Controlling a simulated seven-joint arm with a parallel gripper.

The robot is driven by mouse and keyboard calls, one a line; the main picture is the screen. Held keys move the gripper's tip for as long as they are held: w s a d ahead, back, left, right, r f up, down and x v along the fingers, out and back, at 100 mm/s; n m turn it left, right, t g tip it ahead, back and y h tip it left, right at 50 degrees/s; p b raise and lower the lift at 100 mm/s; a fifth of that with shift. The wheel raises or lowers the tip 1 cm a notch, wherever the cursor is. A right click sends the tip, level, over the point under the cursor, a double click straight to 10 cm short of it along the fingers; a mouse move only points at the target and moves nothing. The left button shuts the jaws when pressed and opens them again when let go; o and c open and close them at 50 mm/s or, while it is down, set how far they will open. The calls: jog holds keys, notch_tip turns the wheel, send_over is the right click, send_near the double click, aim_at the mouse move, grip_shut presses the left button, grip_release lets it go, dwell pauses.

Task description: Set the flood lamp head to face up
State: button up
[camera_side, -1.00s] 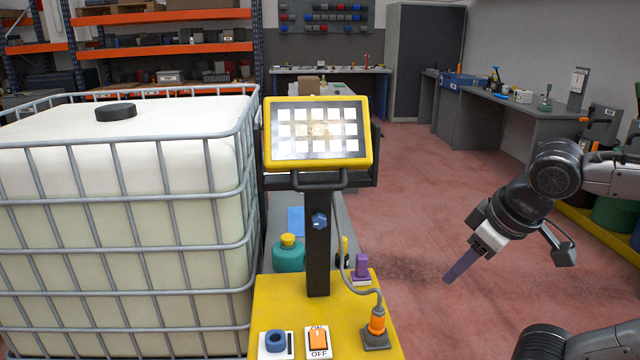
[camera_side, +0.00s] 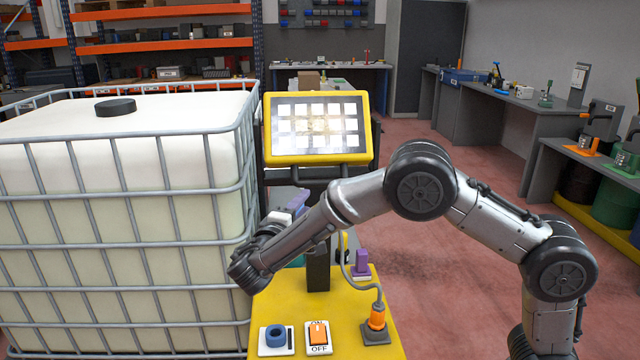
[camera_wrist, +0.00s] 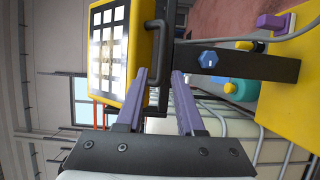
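The flood lamp head (camera_side: 318,157) is a yellow-framed panel of bright white squares on a dark post (camera_side: 318,268). Its face is toward the side camera, not upward. In the wrist view the lamp head (camera_wrist: 128,12) appears turned sideways, with a dark bar handle (camera_wrist: 160,35) along its lower edge. My gripper (camera_side: 301,197) is just below the lamp head, its purple fingers angled up. In the wrist view my gripper (camera_wrist: 159,72) is open, with the handle appearing between the fingertips; I cannot tell whether they touch it.
A blue knob (camera_wrist: 208,58) is on the post. A caged white tank (camera_side: 110,220) stands close at left.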

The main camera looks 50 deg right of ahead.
aim_at(319, 184)
jog(key=x, duration=1.3)
jog(key=shift+w+f, duration=0.2)
jog(key=shift+w, duration=0.05)
grip_shut()
dwell(1.1)
